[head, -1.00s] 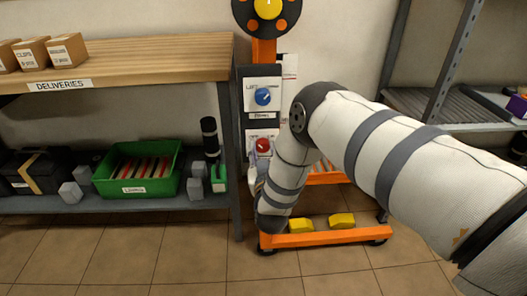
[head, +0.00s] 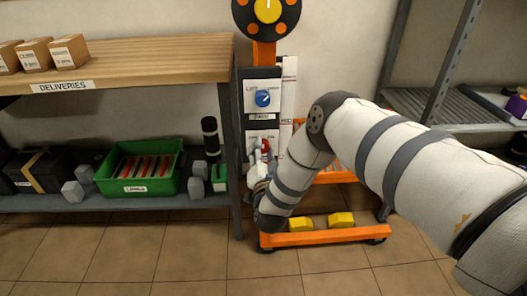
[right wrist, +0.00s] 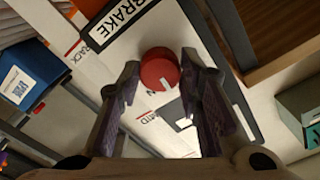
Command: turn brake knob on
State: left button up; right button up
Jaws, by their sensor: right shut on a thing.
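The red brake knob (head: 266,146) sits on the lower plate of the upright panel, largely covered by my right gripper (head: 260,154) in the head view. In the right wrist view the round red knob (right wrist: 160,69) is between the two fingers of my right gripper (right wrist: 160,85), which is shut on it. A pale mark shows on the knob's edge. The plate beside it reads "BRAKE" (right wrist: 123,20); other lettering is partly hidden by the fingers. My left gripper is not in view.
A blue knob (head: 262,99) sits above the red one on the panel. An orange wheeled base (head: 325,238) holds yellow blocks. To the left is a deliveries bench (head: 150,62) with a green bin (head: 178,172) on its lower shelf. A metal rack (head: 455,62) stands right.

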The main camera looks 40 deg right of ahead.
jog(key=m, duration=0.3)
jog(key=shift+f+m, duration=0.1)
jog(key=shift+m, duration=2.5)
jog(key=o, duration=1.1)
jog(key=shift+o, duration=0.2)
jog(key=v, duration=1.2)
jog(key=shift+s, duration=0.1)
